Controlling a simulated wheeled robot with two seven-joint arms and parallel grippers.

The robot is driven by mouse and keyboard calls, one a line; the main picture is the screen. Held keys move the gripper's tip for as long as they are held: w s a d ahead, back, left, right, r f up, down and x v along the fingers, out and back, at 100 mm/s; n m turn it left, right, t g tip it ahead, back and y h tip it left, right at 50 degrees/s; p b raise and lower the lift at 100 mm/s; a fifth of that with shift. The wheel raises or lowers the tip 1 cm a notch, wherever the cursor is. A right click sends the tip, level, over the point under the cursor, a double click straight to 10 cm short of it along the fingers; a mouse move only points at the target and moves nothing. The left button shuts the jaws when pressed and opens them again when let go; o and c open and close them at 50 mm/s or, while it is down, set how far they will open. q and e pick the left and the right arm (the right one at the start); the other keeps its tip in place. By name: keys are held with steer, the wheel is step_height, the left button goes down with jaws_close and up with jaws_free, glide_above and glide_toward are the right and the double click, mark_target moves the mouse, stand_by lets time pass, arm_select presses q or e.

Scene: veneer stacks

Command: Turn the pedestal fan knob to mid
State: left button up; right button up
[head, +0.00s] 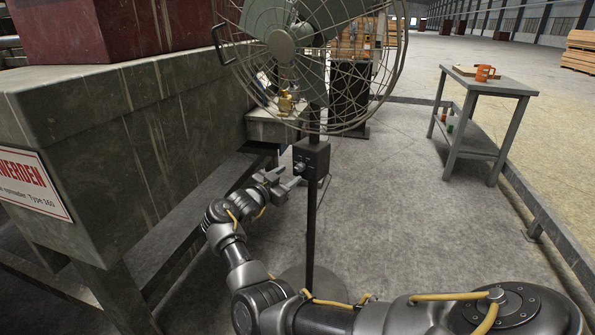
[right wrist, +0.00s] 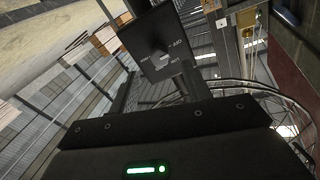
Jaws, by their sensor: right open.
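The pedestal fan (head: 283,45) stands upright on a dark pole (head: 312,225), with a black control box (head: 317,158) below its cage. The box's small grey knob (head: 300,167) is on the face turned toward the left. My right gripper (head: 285,183) is open, close to the box and just below and left of the knob. I cannot tell whether it touches the knob. In the right wrist view the box face (right wrist: 160,45) shows the knob (right wrist: 163,59) with small white markings around it; its setting is too small to read surely. My left gripper is not in view.
A large grey-green machine (head: 120,140) with a warning sign (head: 32,183) fills the left. A low floor rail (head: 540,215) runs along the right. The floor between is clear.

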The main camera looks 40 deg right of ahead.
mark_target(298, 168)
steer(key=x, duration=0.5)
steer(key=shift+w+d, duration=0.1)
steer(key=shift+d, duration=0.3)
steer(key=shift+c, duration=0.2)
steer(key=c, duration=0.9)
